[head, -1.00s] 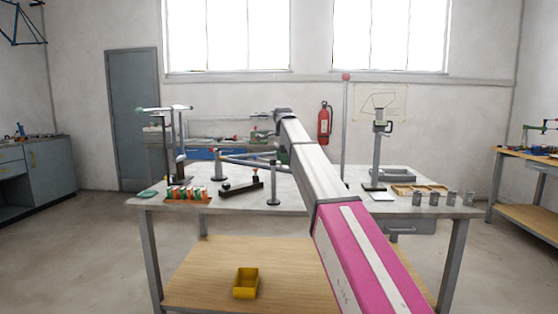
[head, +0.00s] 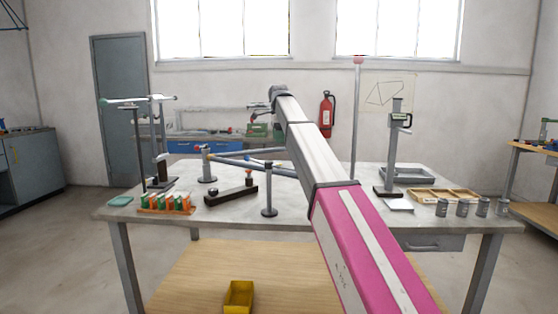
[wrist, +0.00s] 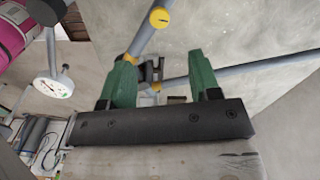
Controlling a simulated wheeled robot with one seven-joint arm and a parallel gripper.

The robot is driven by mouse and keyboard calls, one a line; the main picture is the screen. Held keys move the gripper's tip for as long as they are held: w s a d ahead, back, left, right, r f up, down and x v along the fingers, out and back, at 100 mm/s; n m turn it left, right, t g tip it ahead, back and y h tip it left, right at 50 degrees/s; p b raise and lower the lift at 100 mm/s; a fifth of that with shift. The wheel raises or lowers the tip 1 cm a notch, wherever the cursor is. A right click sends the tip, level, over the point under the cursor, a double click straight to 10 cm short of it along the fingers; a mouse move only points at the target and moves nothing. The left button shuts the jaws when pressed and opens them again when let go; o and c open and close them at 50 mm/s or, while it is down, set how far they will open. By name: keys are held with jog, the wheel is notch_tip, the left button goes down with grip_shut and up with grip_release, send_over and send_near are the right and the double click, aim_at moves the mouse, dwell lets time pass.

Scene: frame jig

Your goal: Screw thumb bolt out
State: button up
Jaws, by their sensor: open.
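My gripper (wrist: 160,62) shows in the wrist view with its two green fingers apart and nothing clearly held between them. The frame jig (head: 268,196) stands on the table in the head view, with grey tubes carried on posts. In the wrist view, a jig tube with a yellow end cap (wrist: 159,17) lies beyond the fingers. A small dark clamp-like part (wrist: 150,72) appears between the fingers; whether they touch it I cannot tell. I cannot make out the thumb bolt for certain. In the head view, my arm covers part of the jig.
A dark bar with an orange-red knob (head: 231,196) lies left of the jig on the table (head: 330,208). A rack of colored blocks (head: 166,204) stands further left. A wooden tray (head: 443,196), several grey cups (head: 462,208) and a gauge stand (head: 393,150) stand at right.

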notch_tip(320, 180, down, 10)
jog(key=shift+f, duration=0.25)
dwell(0.4)
jog(key=c, duration=0.9)
